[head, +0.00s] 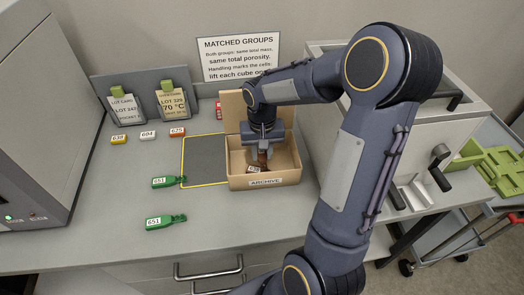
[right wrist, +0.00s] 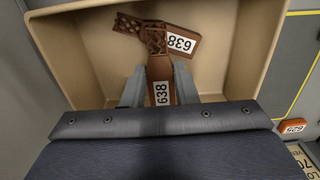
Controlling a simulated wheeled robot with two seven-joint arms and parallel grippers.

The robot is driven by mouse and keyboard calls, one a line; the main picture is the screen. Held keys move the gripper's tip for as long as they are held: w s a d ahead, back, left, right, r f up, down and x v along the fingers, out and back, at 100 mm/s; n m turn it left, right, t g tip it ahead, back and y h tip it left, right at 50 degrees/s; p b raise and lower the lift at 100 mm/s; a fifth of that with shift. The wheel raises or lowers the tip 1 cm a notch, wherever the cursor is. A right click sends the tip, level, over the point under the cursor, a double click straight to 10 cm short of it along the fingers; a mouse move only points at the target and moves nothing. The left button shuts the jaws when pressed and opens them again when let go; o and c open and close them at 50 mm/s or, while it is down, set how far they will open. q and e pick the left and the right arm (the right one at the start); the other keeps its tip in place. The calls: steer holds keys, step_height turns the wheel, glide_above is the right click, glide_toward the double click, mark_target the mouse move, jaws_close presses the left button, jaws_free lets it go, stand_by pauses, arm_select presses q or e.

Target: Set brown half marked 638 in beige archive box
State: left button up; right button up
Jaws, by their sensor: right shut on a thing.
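The beige archive box (head: 287,177), labelled ARCHIVE, stands open on the bench with its lid raised behind. My right gripper (head: 263,149) reaches down into it and is shut on a brown half marked 638 (head: 263,159). In the right wrist view the held half (right wrist: 161,75) sits between the gripper's two grey fingers (right wrist: 160,87). A second brown piece marked 638 (right wrist: 183,42) lies in the box, beside the held half's lattice end; it also shows in the head view (head: 253,169). I cannot tell whether the held half touches the box floor. My left gripper is out of view.
A grey mat with a yellow border (head: 205,160) lies left of the box. Two green halves marked 651 (head: 167,182) (head: 166,221) lie on the bench. Yellow, white and orange labelled blocks (head: 177,132) stand farther back, before two card holders (head: 150,97). The front bench is mostly clear.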

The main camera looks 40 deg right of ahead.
mark_target(262, 155)
steer(key=shift+f+b, duration=0.5)
steer(key=shift+f, duration=0.15)
steer(key=o, duration=0.9)
steer(key=shift+o, duration=0.2)
steer(key=shift+r, duration=0.1)
step_height(262, 155, up, 12)
steer(key=p, duration=0.1)
steer(key=s+a+n+t+y, duration=0.3)
steer(key=s+a+n+t, duration=0.1)
steer(key=s+a, duration=0.9)
steer(key=s+t, duration=0.1)
steer(key=s, duration=0.2)
steer(key=shift+s+f+n+t+y, duration=0.2)
steer(key=shift+f+n+t+y, duration=0.1)
steer(key=shift+f+y, duration=0.1)
steer(key=shift+r, duration=0.1)
